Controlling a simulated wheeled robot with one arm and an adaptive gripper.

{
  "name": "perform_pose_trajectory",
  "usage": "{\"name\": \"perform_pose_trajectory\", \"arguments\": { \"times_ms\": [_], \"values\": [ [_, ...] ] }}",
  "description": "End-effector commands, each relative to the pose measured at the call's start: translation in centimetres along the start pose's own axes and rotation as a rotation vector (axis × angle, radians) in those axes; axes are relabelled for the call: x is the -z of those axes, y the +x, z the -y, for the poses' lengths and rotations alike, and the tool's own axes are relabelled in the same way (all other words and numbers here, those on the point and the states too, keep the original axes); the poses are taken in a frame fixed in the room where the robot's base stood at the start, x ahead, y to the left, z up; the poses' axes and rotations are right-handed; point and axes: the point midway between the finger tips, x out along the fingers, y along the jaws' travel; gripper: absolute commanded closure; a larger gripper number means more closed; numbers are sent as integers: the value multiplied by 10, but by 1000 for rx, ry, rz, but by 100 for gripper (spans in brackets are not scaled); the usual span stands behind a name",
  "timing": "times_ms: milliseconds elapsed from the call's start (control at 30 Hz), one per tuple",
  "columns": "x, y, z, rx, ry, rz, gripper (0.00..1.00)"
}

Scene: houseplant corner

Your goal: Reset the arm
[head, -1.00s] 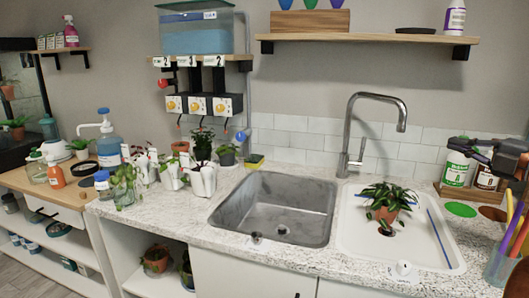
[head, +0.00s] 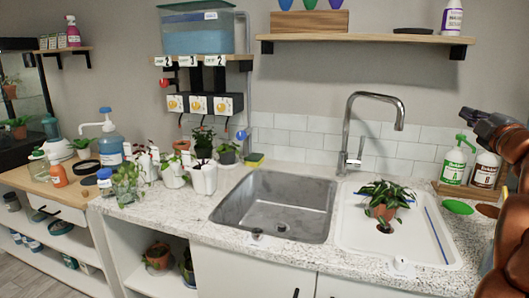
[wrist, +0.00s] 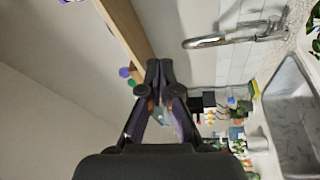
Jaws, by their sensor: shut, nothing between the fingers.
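My gripper (wrist: 160,85) shows in the wrist view with its fingers brought together at the tips and nothing between them. It is up in the air, apart from the counter and the shelf.
A speckled counter (head: 290,262) holds a steel sink (head: 277,207) and a white drainboard (head: 432,243) with a potted plant (head: 381,205). A tall faucet (head: 346,140) stands behind. Two bottles, one green-labelled (head: 456,165), stand near my arm. A wooden shelf (head: 365,38) is above.

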Motion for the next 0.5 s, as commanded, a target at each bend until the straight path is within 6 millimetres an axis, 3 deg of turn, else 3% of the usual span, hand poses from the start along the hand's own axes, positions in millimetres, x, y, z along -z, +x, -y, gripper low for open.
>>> {"name": "perform_pose_trajectory", "arguments": {
  "times_ms": [267, 500],
  "values": [
    [-23, -18, 23, -19, 237, 317, 100],
    [-32, -58, 86, 63, 466, 588, 100]
  ]
}}
